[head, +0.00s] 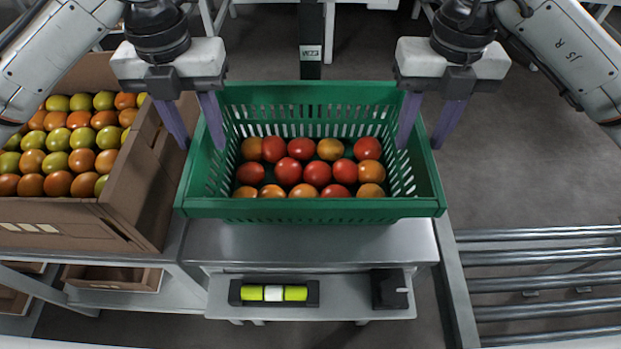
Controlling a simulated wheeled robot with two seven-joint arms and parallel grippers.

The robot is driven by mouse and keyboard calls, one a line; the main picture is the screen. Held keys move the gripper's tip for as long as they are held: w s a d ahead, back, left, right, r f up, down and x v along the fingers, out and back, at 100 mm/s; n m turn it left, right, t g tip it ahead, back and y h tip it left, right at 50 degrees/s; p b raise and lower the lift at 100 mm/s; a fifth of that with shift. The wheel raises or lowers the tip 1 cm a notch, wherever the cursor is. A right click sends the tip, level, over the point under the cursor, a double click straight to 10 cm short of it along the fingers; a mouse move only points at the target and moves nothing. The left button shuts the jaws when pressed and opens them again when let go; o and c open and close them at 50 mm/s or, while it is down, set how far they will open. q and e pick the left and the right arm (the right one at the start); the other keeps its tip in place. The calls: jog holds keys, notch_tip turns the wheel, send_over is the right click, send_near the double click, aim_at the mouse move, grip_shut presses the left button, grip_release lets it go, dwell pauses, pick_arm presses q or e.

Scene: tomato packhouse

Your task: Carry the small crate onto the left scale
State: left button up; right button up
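A green slatted crate (310,208) holding several red and orange tomatoes (312,172) is in the middle of the head view. It looks level and is above or on a steel-topped stand (310,243); its underside is hidden, so contact is unclear. My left gripper (200,148) is open at the crate's left wall, one finger outside and one inside the rim. My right gripper (420,148) is open at the right wall in the same way. Gaps show between fingers and rim. I cannot identify the left scale with certainty.
A cardboard box (125,200) of tomatoes stands close on the left. A roller conveyor (545,280) lies at the lower right. A dark post (311,40) rises behind the crate. A lower shelf (340,300) holds a black holder with a yellow-green tube (273,293) and a black block (388,290).

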jog(key=shift+r, duration=0.15)
pick_arm(q)
notch_tip(320, 180, up, 12)
pick_arm(e)
notch_tip(320, 180, up, 12)
dwell(0.7)
dwell(0.4)
